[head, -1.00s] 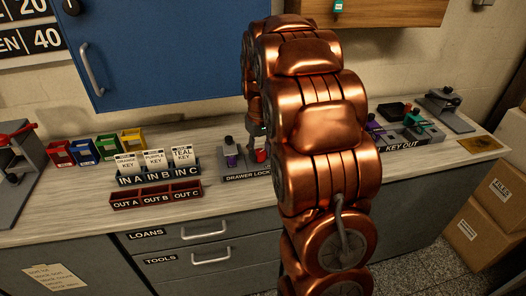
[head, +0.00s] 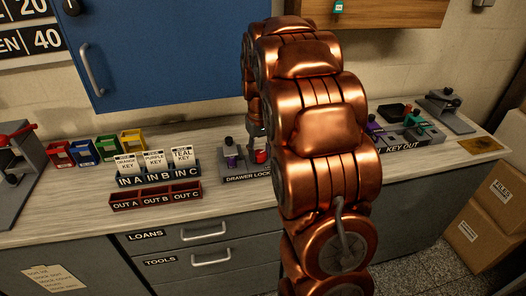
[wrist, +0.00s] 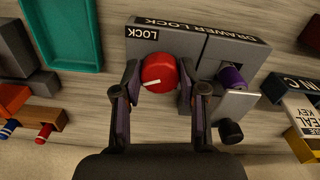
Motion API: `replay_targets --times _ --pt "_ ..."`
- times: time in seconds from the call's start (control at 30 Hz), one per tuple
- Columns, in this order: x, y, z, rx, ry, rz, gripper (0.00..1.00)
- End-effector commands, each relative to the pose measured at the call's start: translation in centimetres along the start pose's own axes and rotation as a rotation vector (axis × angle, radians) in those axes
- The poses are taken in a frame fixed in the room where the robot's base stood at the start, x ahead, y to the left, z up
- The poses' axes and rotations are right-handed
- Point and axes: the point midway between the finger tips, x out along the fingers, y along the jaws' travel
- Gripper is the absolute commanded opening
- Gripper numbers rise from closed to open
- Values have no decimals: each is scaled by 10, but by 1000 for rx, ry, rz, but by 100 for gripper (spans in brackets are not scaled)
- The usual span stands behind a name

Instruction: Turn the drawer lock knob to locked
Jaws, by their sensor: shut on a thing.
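The red lock knob (wrist: 159,73) sits on the grey DRAWER LOCK base (wrist: 185,45), with a white pointer line on its face. In the wrist view the line points left and slightly down. A LOCK label (wrist: 142,33) is on the base's edge, above and left of the knob. My gripper (wrist: 158,80) is shut on the knob, one finger on each side. In the head view the knob (head: 260,156) shows below my gripper, partly hidden by my arm.
A purple piece (wrist: 232,77) and a black knob (wrist: 230,131) stand beside the red knob on the same fixture. The IN rack (head: 158,180) and red OUT tray (head: 155,197) are to the left in the head view. A teal tray (wrist: 62,32) lies near in the wrist view.

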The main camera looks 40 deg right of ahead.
Motion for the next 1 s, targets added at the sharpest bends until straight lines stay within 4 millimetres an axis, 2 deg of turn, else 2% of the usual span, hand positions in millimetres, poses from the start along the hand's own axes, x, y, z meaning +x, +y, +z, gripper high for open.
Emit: replay_targets --times 0.5,0.53,0.77,1.0 --pt "0 1 0 0 0 2 6" --pt "0 1 0 0 0 2 43" --pt "0 0 0 0 0 2 66" --pt "0 0 0 0 0 1 66"
